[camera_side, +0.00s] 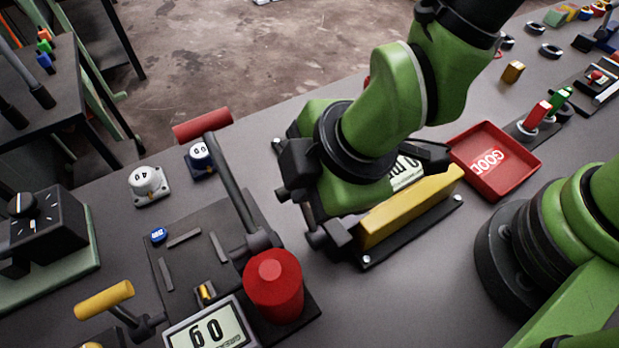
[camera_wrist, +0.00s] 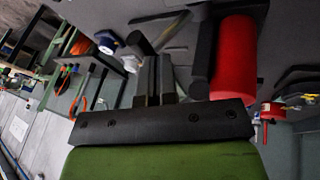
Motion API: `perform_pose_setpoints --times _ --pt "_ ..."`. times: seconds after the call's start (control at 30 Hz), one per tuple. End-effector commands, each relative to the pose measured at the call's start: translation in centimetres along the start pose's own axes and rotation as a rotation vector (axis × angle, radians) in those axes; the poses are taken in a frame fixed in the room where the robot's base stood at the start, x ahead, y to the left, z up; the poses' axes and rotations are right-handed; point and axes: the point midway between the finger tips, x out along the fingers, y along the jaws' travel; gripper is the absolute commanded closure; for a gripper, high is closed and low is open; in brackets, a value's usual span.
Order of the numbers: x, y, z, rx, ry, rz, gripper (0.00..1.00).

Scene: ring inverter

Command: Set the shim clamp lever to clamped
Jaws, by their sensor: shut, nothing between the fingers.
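A lever with a red grip (camera_side: 202,125) and a grey bar stands tilted over a dark fixture plate (camera_side: 195,225), beside a thick red cylinder (camera_side: 273,285). A smaller lever with a yellow grip (camera_side: 104,300) is at the lower left. No label shows which one is the shim clamp lever. My gripper (camera_side: 281,170) is right of the red-gripped lever's bar, with a gap between them in this view. In the wrist view my fingers (camera_wrist: 155,78) are together and empty. A red cylindrical part (camera_wrist: 235,60) is right of them; I cannot tell whether it is the grip or the cylinder.
A yellow block (camera_side: 410,205) on a black base lies under my wrist, partly hidden. A white dial (camera_side: 148,183) and a blue dial (camera_side: 200,155) stand behind the plate. A red GOOD tray (camera_side: 520,165) is at right.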

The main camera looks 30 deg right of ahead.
Motion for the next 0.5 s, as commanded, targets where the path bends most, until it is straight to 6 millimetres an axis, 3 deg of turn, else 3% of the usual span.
perform_pose_setpoints --times 0.5 --pt "0.21 0.31 -0.01 -0.001 -0.001 0.0 1.0"
